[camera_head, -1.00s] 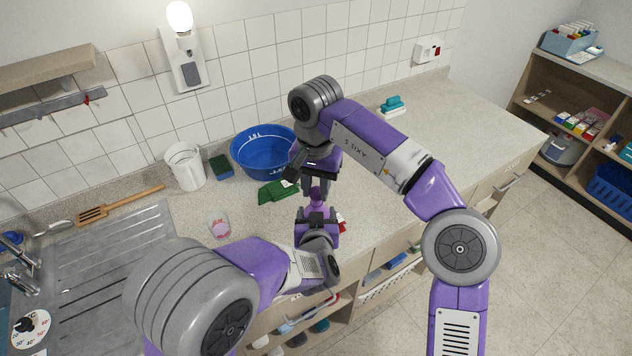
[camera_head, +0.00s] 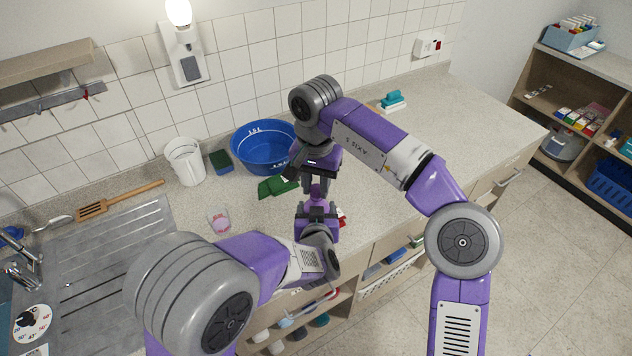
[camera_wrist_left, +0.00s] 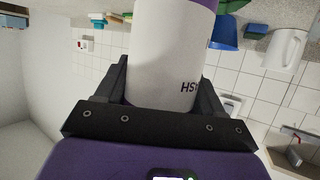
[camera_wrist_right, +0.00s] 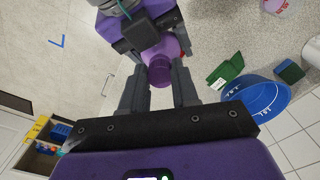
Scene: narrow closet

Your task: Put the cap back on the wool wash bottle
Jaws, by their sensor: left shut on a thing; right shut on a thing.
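The wool wash bottle (camera_wrist_left: 175,55) is white with dark lettering and a purple upper part, and fills the middle of the left wrist view. My left gripper (camera_head: 317,211) is shut around its body. My right gripper (camera_head: 318,182) is directly above it, pointing down and shut on the purple cap. In the right wrist view the cap (camera_wrist_right: 160,73) shows between the fingertips, in line with the bottle's purple top (camera_wrist_right: 167,46). I cannot tell whether the cap touches the bottle's neck. In the head view the grippers hide most of the bottle.
A blue basin (camera_head: 255,150), a white jug (camera_head: 186,163), a dark green and blue sponge (camera_head: 221,162) and a green item (camera_head: 272,188) stand behind and left of the grippers. A small pinkish cup (camera_head: 219,222) is nearer. The counter's right side (camera_head: 440,125) is mostly clear.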

